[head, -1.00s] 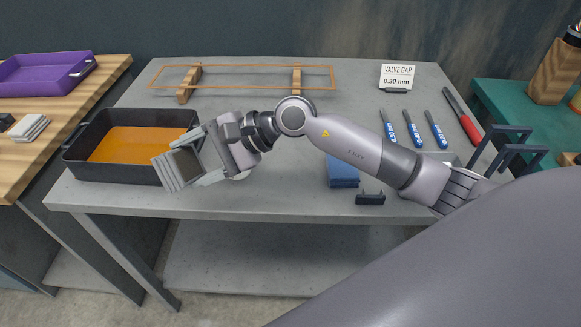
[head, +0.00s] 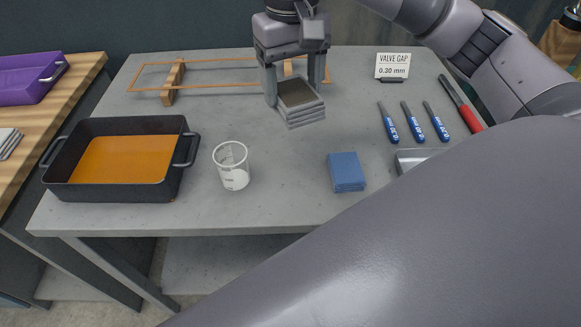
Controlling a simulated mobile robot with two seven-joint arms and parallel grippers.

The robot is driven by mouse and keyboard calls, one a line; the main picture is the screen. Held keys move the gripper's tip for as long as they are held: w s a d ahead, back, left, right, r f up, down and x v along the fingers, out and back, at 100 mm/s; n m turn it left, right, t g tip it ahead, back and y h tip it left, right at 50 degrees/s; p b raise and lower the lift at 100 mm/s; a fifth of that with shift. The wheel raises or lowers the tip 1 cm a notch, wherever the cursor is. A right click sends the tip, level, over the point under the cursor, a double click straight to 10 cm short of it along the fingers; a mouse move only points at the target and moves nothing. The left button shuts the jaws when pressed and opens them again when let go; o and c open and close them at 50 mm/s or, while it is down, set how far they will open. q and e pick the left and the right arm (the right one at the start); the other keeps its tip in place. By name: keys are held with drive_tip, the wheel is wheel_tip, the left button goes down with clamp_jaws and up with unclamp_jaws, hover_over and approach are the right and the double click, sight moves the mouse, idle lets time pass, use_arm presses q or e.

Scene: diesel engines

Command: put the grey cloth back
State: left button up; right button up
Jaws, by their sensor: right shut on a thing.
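The grey cloth (head: 303,117) is a folded, layered square with a dark brown patch on its upper face. My right gripper (head: 295,90) comes down from the top of the head view and is shut on the cloth, one finger at each side. It holds the cloth over the back middle of the grey table, in front of the wooden rack. I cannot tell whether the cloth touches the tabletop. My left gripper is not in view.
A black pan (head: 120,196) with orange liquid stands at left, beside a clear beaker (head: 233,168). A folded blue cloth (head: 347,172) lies at front middle. A wooden rack (head: 173,82), blue-handled tools (head: 413,124) and a valve gap sign (head: 393,66) are farther back.

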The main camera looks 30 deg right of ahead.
drive_tip(key=shift+d, duration=0.25)
wheel_tip(320, 180, down, 15)
drive_tip(key=shift+s+f+b, duration=0.1)
drive_tip(key=shift+f+b, duration=0.1)
drive_tip(key=shift+b, duration=0.95)
drive_tip(key=shift+f, duration=2.1)
drive_tip(key=o, duration=1.1)
wheel_tip(320, 180, up, 12)
drive_tip(key=shift+a, duration=0.1)
